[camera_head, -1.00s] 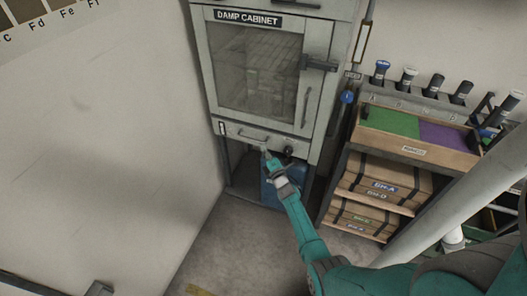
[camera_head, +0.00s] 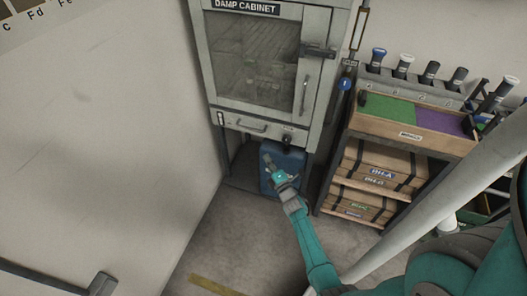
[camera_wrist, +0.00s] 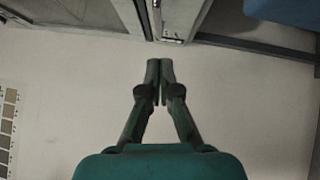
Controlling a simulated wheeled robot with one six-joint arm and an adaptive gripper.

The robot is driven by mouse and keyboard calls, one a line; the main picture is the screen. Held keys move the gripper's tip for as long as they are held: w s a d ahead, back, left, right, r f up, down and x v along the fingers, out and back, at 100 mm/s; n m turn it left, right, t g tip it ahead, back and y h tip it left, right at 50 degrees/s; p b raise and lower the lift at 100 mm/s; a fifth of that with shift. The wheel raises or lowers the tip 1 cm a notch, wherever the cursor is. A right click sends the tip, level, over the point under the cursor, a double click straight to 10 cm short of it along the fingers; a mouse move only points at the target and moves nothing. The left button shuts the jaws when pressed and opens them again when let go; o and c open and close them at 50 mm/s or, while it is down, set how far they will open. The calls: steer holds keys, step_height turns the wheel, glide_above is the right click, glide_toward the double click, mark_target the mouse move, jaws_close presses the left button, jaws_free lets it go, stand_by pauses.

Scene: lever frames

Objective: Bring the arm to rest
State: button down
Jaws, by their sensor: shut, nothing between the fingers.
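My gripper (camera_head: 268,160) is at the end of my teal arm (camera_head: 318,255), in front of the blue container (camera_head: 287,160) under the damp cabinet. In the wrist view my gripper (camera_wrist: 160,65) has its two fingertips together, with nothing between them. The fingertips show against a pale surface, with part of the cabinet (camera_wrist: 165,20) at the top of that view. I cannot tell whether the gripper touches the blue container.
The damp cabinet (camera_head: 228,112) stands at the back with its glass door shut. A shelf rack to its right holds a tray (camera_head: 409,134) and labelled boxes (camera_head: 378,165). A pale wall (camera_head: 100,140) is on the left. The floor (camera_head: 245,240) in front is clear.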

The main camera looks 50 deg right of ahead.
steer(key=shift+v, duration=1.2)
steer(key=s+a+r+m+y, duration=0.1)
steer(key=s+a+m, duration=0.3)
steer(key=s+a, duration=0.6)
steer(key=s+a+r+m+y, duration=0.1)
steer(key=s+a+m+y, duration=0.15)
steer(key=s+a, duration=0.75)
steer(key=s+a+r+m+g+y, duration=0.1)
steer(key=s+a+r+m+y, duration=0.1)
steer(key=s+a+r+m, duration=0.2)
steer(key=s+a+r+m+g+y, duration=0.2)
steer(key=s+a+r+m, duration=0.2)
steer(key=s+a+r, duration=0.6)
step_height(320, 180, up, 5)
steer(key=shift+s+r, duration=0.2)
steer(key=shift+s, duration=0.8)
